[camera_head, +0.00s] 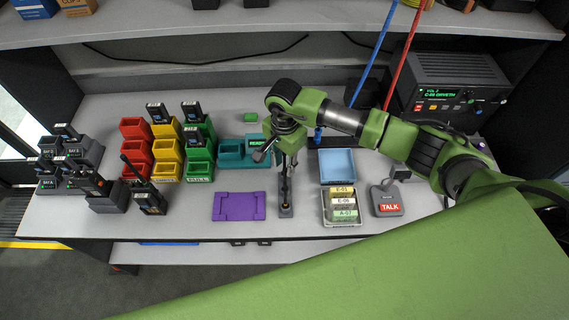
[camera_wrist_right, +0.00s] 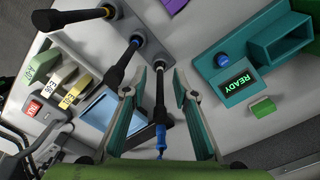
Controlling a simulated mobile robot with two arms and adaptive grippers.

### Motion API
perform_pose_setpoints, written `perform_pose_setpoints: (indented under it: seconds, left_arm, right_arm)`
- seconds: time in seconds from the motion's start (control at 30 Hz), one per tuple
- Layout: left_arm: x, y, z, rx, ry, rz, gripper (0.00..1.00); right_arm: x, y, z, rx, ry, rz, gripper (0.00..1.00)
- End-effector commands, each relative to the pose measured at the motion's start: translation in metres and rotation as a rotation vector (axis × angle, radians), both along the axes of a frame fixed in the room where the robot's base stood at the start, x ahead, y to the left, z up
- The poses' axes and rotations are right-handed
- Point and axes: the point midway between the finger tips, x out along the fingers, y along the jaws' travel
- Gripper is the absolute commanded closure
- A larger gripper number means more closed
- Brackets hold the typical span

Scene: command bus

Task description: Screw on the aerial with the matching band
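My right gripper (camera_head: 287,160) points down over the dark stand (camera_head: 286,211) of black aerials. In the right wrist view the gripper (camera_wrist_right: 168,85) is open, with the slim black shaft of one aerial (camera_wrist_right: 160,97) between its spread fingers. Its base band looks pale. My left gripper is not in view.
A purple tray (camera_head: 239,218) lies left of the stand. A teal unit (camera_head: 231,154) reading READY stands behind. Coloured bins (camera_head: 167,152) with radios and charging radios are at left.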

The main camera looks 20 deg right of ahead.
Motion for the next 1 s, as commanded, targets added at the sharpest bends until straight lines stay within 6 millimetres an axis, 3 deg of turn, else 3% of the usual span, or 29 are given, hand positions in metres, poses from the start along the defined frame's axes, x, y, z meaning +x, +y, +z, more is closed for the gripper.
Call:
perform_pose_setpoints:
  seconds: [0.1,0.2,0.23,0.67,1.0]
  left_arm:
    - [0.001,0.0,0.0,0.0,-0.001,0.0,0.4]
    - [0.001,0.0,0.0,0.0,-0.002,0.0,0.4]
    - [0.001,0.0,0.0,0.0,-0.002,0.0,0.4]
    - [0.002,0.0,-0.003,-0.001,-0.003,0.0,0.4]
    - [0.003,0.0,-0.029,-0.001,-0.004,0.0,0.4]
  right_arm:
    - [0.0,0.0,0.0,0.0,0.0,0.0,0.74]
    - [0.0,0.0,0.0,0.0,0.0,0.0,0.97]
    - [0.0,0.0,0.0,0.0,0.0,0.0,1.0]
    - [0.001,0.0,0.006,0.002,-0.003,0.0,1.0]
    - [0.002,0.0,0.067,0.0,-0.007,0.0,1.0]
